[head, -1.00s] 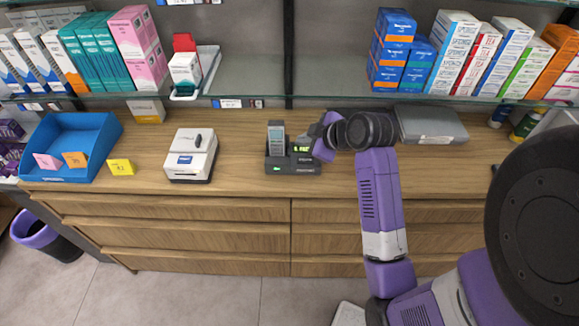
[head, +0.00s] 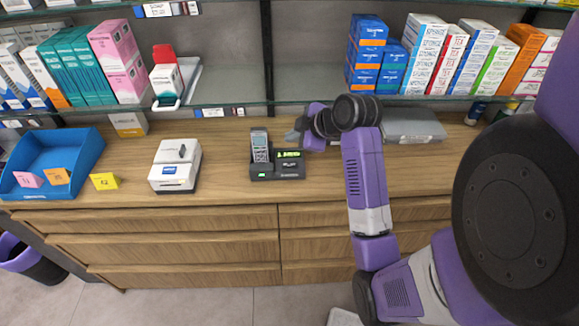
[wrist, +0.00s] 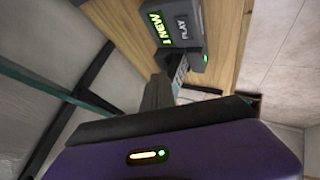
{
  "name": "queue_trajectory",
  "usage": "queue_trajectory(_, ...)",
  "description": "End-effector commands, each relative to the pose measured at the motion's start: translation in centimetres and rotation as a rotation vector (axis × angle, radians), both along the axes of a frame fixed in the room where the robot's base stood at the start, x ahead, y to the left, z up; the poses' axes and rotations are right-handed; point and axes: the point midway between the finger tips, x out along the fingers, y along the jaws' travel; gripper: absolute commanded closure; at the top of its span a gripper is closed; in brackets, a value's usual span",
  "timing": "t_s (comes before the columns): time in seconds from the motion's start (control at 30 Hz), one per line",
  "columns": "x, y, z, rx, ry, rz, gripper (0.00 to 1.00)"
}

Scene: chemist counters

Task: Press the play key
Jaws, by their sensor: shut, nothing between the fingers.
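The play key (wrist: 183,27) is a dark key marked PLAY on a black phone base (head: 262,174). Beside it a green display (wrist: 159,27) reads "1 NEW". A grey handset (head: 260,146) stands in the left part of the base in the head view. My gripper (wrist: 157,90) is shut and empty. In the head view it is above and behind the right side of the base, partly hidden by my wrist. In the wrist view its fingers point toward the base and cover part of the handset. It looks apart from the key, though the gap is hard to judge.
A white device (head: 175,168) and a blue tray (head: 60,150) with price cards stand to the left on the wooden counter (head: 225,180). A closed grey case (head: 413,125) lies to the right. A glass shelf (head: 225,88) with boxes runs above the counter.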

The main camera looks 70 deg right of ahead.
Motion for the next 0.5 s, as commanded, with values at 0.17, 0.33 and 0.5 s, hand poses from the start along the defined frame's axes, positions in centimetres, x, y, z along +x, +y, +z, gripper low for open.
queue_trajectory(0.17, 0.0, 0.0, -2.7, 0.001, 0.001, -0.001, 1.0)
queue_trajectory(0.33, -0.1, 0.0, -5.1, 0.001, 0.001, -0.001, 1.0)
queue_trajectory(0.5, 0.0, 0.0, -6.8, 0.002, -0.001, 0.0, 1.0)
